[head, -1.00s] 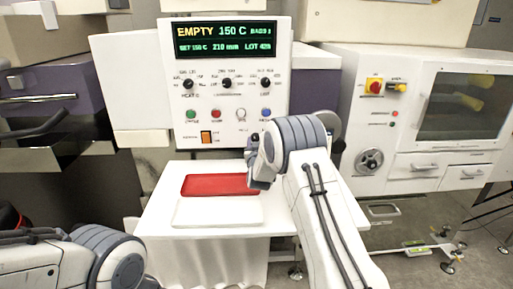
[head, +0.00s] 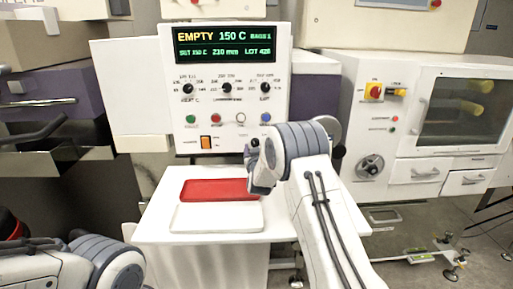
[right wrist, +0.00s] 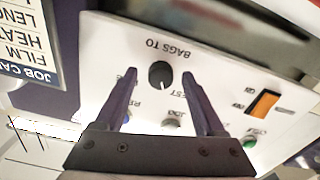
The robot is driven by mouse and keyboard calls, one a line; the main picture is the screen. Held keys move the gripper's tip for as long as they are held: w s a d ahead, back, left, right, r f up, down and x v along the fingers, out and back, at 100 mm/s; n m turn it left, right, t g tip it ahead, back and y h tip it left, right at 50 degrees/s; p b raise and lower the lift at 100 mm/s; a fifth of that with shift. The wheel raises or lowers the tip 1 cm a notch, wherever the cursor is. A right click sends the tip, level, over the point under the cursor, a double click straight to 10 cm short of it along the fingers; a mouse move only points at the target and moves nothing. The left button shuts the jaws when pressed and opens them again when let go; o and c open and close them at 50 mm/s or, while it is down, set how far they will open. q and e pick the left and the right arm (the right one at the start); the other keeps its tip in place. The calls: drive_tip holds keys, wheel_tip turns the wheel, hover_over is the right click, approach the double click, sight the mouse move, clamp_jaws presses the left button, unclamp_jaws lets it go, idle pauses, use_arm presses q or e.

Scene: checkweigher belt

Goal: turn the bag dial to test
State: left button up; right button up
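The bag dial (right wrist: 160,74) is a round black knob on the white panel, lettered "BAGS TO", with partly hidden lettering ending in "EST" beside it; the lettering is upside down in the right wrist view. I cannot read its setting surely. My right gripper (right wrist: 159,76) is open, with one dark finger on each side of the knob and a gap showing to both. In the head view the right gripper (head: 254,160) is at the panel's lower right corner, mostly hidden by its own wrist. My left arm shows at the lower left; its gripper is out of view.
The control panel (head: 230,60) has a display reading EMPTY 150 C, three upper dials, coloured buttons and an orange switch (head: 206,142). Below, a red pad (head: 215,190) and a white pad (head: 217,218) lie on a white table (head: 160,222). A job card (right wrist: 28,40) is beside the panel.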

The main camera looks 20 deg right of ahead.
drive_tip(key=shift+a, duration=0.1)
drive_tip(key=shift+s+a, duration=0.1)
drive_tip(key=shift+s, duration=0.2)
drive_tip(key=b+v, duration=0.2)
drive_tip(key=v, duration=0.7)
drive_tip(key=shift+s, duration=0.4)
drive_tip(key=shift+a+r, duration=0.1)
drive_tip(key=s+a+f+n+g+y+p, duration=0.15)
drive_tip(key=s+a+g+y, duration=0.25)
drive_tip(key=s+a, duration=0.45)
drive_tip(key=s+a+n+g+y+p, duration=0.1)
drive_tip(key=s+a+n+g+y, duration=0.3)
drive_tip(key=a, duration=0.8)
drive_tip(key=s+n+g+h+p, duration=0.1)
drive_tip(key=s+g, duration=0.8)
drive_tip(key=s, duration=2.3)
drive_tip(key=shift+d+f+n+h+p, duration=0.2)
drive_tip(key=shift+f+n+h+p, duration=0.25)
drive_tip(key=shift+n, duration=0.4)
